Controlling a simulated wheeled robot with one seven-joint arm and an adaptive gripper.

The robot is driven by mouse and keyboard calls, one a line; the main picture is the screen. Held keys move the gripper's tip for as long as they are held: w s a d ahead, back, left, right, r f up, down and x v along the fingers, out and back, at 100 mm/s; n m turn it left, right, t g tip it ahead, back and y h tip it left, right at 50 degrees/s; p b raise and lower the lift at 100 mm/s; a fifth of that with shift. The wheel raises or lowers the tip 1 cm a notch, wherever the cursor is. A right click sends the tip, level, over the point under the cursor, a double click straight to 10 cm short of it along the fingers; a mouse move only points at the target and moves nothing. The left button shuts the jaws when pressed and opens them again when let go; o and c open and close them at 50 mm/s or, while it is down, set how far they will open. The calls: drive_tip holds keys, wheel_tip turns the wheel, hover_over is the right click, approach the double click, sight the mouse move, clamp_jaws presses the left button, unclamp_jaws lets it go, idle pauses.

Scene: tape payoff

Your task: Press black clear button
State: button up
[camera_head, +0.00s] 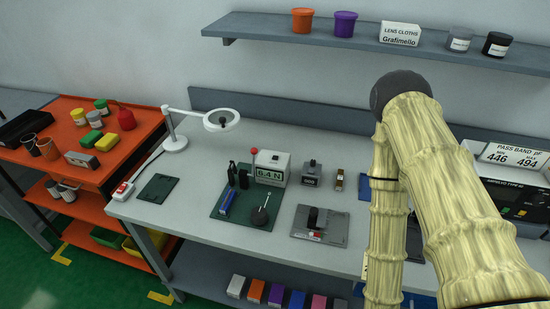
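I cannot tell for sure which part is the black clear button. At the right edge is a dark instrument (510,203) with small coloured controls, partly covered by my arm. Its white display panel (512,156) reads "PASS BAND pF", "NOW 446" and "494". A grey fixture with a black upright part (313,217) sits on the bench, and a smaller grey block with a black top (311,171) stands behind it. My pale, ridged arm fills the right of the view. My gripper does not show.
The grey bench (210,160) also holds a magnifier lamp (221,120), a green mat (227,211) with tools and a "6.4 N" gauge (270,174). An orange cart (67,107) stands left. A shelf (270,30) with pots runs above. The bench's left part has free room.

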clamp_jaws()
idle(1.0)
